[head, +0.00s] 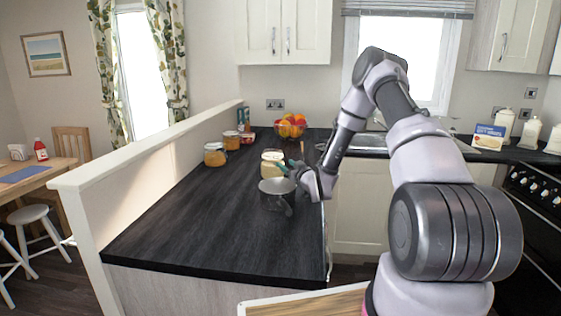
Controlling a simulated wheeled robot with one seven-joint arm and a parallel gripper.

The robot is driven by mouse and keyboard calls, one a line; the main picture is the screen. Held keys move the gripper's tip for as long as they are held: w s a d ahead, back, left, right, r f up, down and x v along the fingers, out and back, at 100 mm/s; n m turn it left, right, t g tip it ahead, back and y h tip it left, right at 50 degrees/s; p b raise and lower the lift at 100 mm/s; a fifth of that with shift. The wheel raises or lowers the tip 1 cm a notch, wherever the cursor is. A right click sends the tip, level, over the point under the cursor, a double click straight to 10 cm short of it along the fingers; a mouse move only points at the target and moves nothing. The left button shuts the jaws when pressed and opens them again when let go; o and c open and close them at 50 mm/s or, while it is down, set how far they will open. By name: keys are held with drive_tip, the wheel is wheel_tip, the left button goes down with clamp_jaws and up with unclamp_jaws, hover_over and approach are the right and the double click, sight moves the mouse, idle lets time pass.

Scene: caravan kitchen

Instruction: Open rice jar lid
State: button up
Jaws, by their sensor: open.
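I cannot tell whether a finger touches the jar.
Orange-filled jars (215,157) (231,141) stand by the low partition wall (150,157). A fruit bowl (290,128) is at the back. The front left of the counter (185,220) is clear.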

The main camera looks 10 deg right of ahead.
sight(277, 158)
drive_tip(key=x, duration=0.6)
drive_tip(key=shift+w+a, duration=0.1)
drive_tip(key=shift+w, duration=0.1)
drive_tip(key=shift+c, duration=0.3)
clamp_jaws()
idle(0.9)
